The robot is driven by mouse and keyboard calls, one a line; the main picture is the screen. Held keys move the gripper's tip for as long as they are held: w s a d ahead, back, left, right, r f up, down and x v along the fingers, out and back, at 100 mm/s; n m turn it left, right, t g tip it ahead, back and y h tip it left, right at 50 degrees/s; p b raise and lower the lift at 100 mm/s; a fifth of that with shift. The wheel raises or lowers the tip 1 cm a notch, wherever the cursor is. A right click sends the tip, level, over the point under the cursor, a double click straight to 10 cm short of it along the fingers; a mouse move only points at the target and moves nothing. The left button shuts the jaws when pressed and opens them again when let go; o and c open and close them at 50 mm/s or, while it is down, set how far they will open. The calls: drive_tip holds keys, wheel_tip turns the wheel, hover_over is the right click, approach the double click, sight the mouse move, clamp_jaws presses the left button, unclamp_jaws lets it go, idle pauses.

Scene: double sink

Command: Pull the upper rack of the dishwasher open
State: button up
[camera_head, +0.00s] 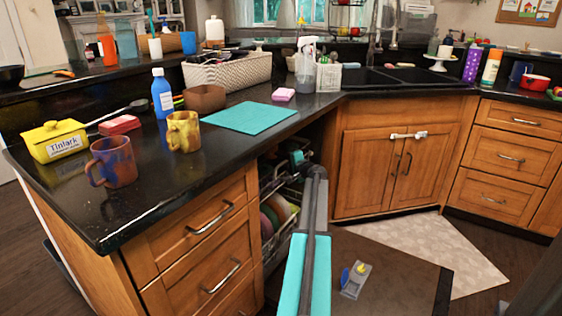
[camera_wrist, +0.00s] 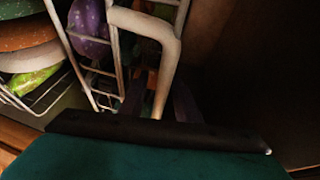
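The dishwasher stands open under the counter, to the right of the wooden drawers. Its upper rack (camera_head: 268,177) is partly hidden by my arm in the head view. In the wrist view, the rack's pale wire frame (camera_wrist: 92,62) and a thick white bent bar (camera_wrist: 150,27) are close up. My gripper (camera_head: 296,158) is at the front of the upper rack. In the wrist view, my dark gripper fingers (camera_wrist: 160,103) lie either side of the bar's lower end. The dim picture does not show whether they clamp it.
Plates (camera_head: 275,212) stand in the lower rack. A brown panel with a dispenser (camera_head: 355,279), seemingly the lowered door, lies in front. Wooden drawers (camera_head: 210,250) bound the left, and the sink cabinet (camera_head: 370,175) stands right. The counter (camera_head: 160,190) overhangs the rack.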

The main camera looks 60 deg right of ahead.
drive_tip(key=shift+w+d, duration=0.1)
drive_tip(key=shift+w, duration=0.15)
drive_tip(key=shift+c, duration=0.2)
clamp_jaws()
